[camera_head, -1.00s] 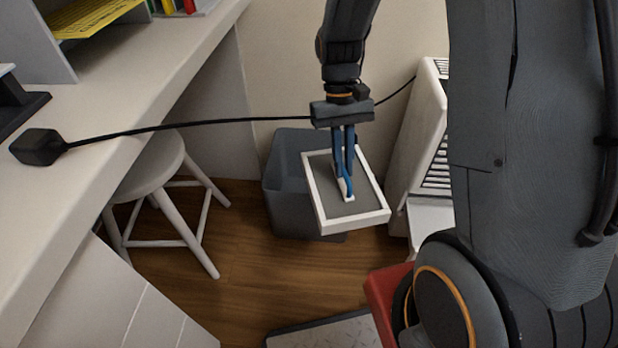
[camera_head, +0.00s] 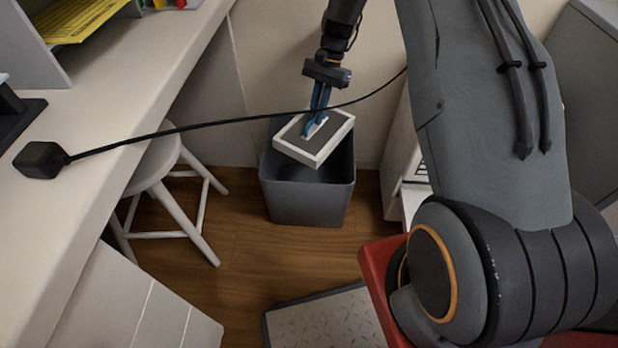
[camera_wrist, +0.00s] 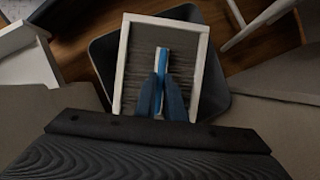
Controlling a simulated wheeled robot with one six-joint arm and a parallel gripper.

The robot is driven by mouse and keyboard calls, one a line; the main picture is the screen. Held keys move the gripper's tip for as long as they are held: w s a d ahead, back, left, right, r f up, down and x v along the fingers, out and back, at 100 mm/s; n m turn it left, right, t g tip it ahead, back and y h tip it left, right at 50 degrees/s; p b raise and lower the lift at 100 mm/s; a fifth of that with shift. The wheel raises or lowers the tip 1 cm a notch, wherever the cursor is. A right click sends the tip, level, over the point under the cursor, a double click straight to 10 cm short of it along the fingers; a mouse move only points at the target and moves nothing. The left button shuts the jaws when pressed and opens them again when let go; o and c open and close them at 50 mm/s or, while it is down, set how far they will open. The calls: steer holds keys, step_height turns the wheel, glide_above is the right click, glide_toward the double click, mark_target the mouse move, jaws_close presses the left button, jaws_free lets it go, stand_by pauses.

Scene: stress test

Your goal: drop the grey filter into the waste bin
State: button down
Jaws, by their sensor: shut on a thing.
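The grey filter (camera_head: 332,133) is a flat panel with a white frame and a white grip tab at its middle. My gripper (camera_head: 314,122) is shut on that tab with its blue fingers and holds the filter tilted over the waste bin. The waste bin (camera_head: 308,202) is a dark grey open box on the wooden floor. The filter hides part of its opening. In the wrist view the filter (camera_wrist: 190,72) lies over the bin, whose rim (camera_wrist: 100,62) shows around it. The blue fingers (camera_wrist: 162,85) meet at the tab.
A black cable (camera_head: 215,124) runs from a black block (camera_head: 40,160) on the white desk (camera_head: 105,120), crossing in front of my gripper. A white stool (camera_head: 160,165) stands left of the bin. A white vented unit (camera_head: 402,155) stands right.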

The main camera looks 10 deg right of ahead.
steer(key=shift+f+b, duration=1.85)
steer(key=shift+f, duration=0.85)
steer(key=c, duration=1.8)
jaws_free()
steer(key=shift+o, duration=0.2)
steer(key=shift+r, duration=0.15)
steer(key=p+v, duration=0.2)
steer(key=v, duration=0.5)
steer(key=shift+w+d+r, duration=0.1)
steer(key=shift+d+r, duration=0.05)
steer(key=shift+r, duration=0.15)
